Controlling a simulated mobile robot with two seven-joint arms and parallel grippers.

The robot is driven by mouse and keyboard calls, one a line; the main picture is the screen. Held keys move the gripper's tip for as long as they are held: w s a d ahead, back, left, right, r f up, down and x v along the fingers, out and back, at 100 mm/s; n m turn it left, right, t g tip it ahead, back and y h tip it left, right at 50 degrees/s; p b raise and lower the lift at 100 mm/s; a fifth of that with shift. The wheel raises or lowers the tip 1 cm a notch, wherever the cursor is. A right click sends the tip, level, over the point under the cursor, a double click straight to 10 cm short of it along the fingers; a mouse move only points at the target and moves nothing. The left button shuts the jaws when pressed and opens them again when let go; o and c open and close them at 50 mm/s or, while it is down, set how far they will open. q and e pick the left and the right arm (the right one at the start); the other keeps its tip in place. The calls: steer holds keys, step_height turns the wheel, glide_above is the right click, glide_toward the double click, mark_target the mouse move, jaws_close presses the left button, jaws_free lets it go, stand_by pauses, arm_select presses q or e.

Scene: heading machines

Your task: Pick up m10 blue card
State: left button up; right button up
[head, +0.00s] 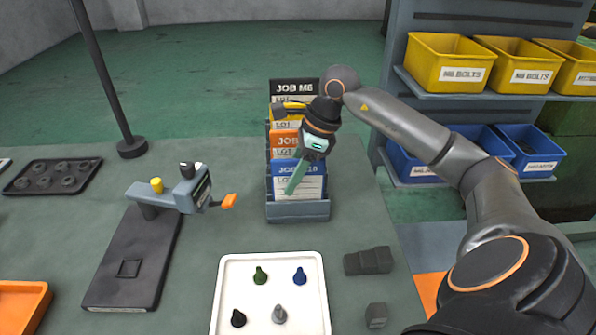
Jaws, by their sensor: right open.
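The blue card (313,187) stands upright at the front of a grey card rack (298,211), with a blue heading band above a white lower part. Its printed heading is partly covered by my gripper. Orange (283,143), yellow and black cards stand behind it in the same rack. My right gripper (291,189) is open and points down in front of the blue card, overlapping it in the picture. I cannot tell whether its fingers touch the card. My left gripper is not in view.
A white tray (223,290) with several small coloured pieces lies in front of the rack. A grey gauge-like device (177,196) stands to its left. Dark blocks (368,261) lie right. Yellow bins (448,62) and blue bins sit on shelves at the right.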

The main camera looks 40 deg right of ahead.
jaws_close()
stand_by(0.4)
